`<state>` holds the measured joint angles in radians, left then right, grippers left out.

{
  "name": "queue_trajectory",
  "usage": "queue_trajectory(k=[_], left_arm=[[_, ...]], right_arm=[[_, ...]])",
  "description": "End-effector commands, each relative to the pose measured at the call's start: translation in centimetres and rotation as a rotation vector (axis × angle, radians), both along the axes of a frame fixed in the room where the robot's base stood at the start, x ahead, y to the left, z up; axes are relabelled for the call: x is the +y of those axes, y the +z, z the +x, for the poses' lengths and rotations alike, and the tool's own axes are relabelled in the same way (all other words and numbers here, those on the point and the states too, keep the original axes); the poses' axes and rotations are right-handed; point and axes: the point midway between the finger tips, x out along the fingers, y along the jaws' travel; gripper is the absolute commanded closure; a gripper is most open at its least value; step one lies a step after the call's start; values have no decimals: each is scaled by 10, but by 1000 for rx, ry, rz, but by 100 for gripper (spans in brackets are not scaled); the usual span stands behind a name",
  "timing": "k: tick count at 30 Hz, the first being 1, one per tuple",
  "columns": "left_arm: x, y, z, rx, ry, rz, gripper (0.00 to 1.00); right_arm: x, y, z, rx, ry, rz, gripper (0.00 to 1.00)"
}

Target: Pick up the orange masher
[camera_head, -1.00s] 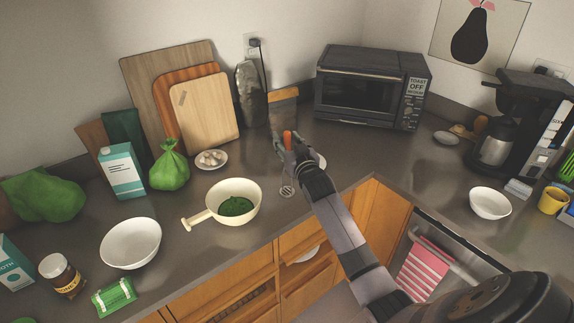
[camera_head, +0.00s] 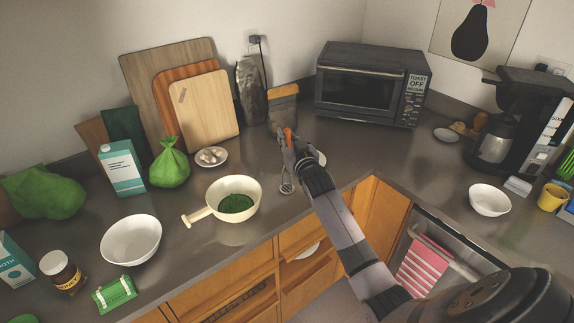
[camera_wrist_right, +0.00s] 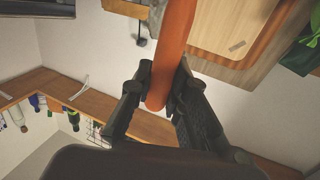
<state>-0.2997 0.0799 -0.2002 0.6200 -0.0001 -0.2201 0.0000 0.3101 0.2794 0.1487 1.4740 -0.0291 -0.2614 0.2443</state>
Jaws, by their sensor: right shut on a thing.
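The orange masher has an orange handle and a metal mashing head (camera_head: 287,187). In the head view it is at the middle of the counter, right of the cream pan with green food (camera_head: 221,187). My right gripper (camera_head: 288,146) is shut on the orange handle, with the metal head pointing down toward the counter. In the right wrist view the orange handle (camera_wrist_right: 172,45) lies between the two dark fingers (camera_wrist_right: 160,78). I cannot tell whether the head touches the counter. My left gripper is in neither view.
A black toaster oven (camera_head: 362,88) stands behind and right. Cutting boards (camera_head: 204,112) lean on the wall. A small plate (camera_head: 212,157), a green bag (camera_head: 169,165) and a white bowl (camera_head: 130,240) are to the left. Another bowl (camera_head: 490,201) and a coffee maker (camera_head: 500,140) are right.

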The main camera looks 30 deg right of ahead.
Motion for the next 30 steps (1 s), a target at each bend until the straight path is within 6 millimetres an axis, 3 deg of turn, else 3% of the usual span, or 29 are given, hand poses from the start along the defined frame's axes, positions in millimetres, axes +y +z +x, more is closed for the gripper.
queue_trajectory(k=[10, 16, 20, 30], left_arm=[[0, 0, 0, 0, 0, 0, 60], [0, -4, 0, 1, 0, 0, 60], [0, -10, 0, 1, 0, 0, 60], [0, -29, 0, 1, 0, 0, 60]], right_arm=[[0, 3, 0, -3, 0, -1, 100], [0, 19, 1, -6, 1, -1, 100], [0, 43, 0, -8, 1, -4, 100], [0, 140, 0, -10, 1, -2, 100]])
